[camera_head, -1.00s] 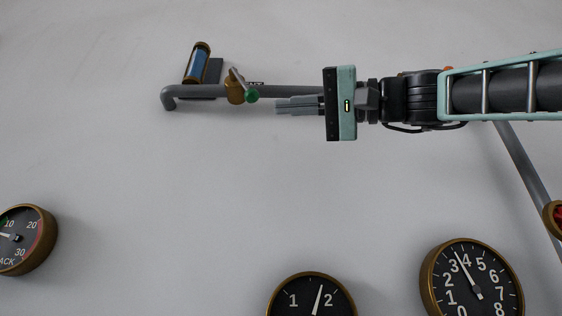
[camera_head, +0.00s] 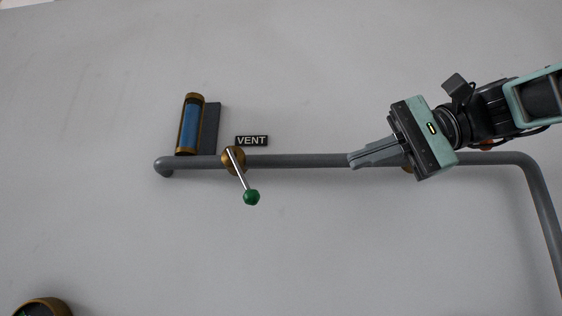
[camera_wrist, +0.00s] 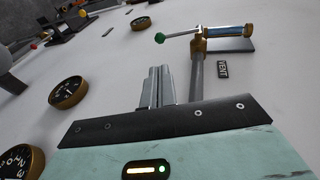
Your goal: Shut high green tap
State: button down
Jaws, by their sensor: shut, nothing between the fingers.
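The green tap (camera_head: 251,197) has a green knob on a silver lever, mounted on a brass body on the grey pipe (camera_head: 300,160), under a black VENT label (camera_head: 251,141). In the head view its lever points down and slightly right, across the pipe's line. In the wrist view the green knob (camera_wrist: 160,38) is beyond my fingertips, its lever sticking out to the left of the pipe. My gripper (camera_head: 351,159) is shut and empty, to the right of the tap and apart from it. Its fingers overlap the pipe in the head view; contact cannot be told.
A blue sight glass with brass ends (camera_head: 190,124) stands above the pipe's left end. The pipe bends down at the right (camera_head: 540,190). Round gauges (camera_wrist: 68,92) show in the wrist view.

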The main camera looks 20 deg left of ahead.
jog(key=p, duration=0.4)
send_near(240, 173)
notch_tip(240, 173, down, 5)
jog(key=a, duration=0.2)
jog(key=shift+w+a+f+p, duration=0.1)
jog(key=shift+a+f+p, duration=0.1)
jog(key=shift+a+p, duration=0.35)
jog(key=shift+a+f+b, duration=0.1)
jog(key=shift+a+b, duration=0.05)
jog(key=shift+b, duration=0.2)
jog(key=a+f+y+b, duration=0.1)
jog(key=y+b, duration=0.1)
jog(key=b, duration=0.3)
jog(key=a+f+y+b, duration=0.1)
jog(key=a+b, duration=0.1)
jog(key=b, duration=0.4)
jog(key=s+a+f+m+y+b, duration=0.1)
jog(key=y+b, duration=0.1)
jog(key=b, duration=0.4)
jog(key=shift+a+f+y, duration=0.1)
jog(key=shift+a+y, duration=0.05)
jog(key=shift+y, duration=0.15)
jog(key=shift+b, duration=0.3)
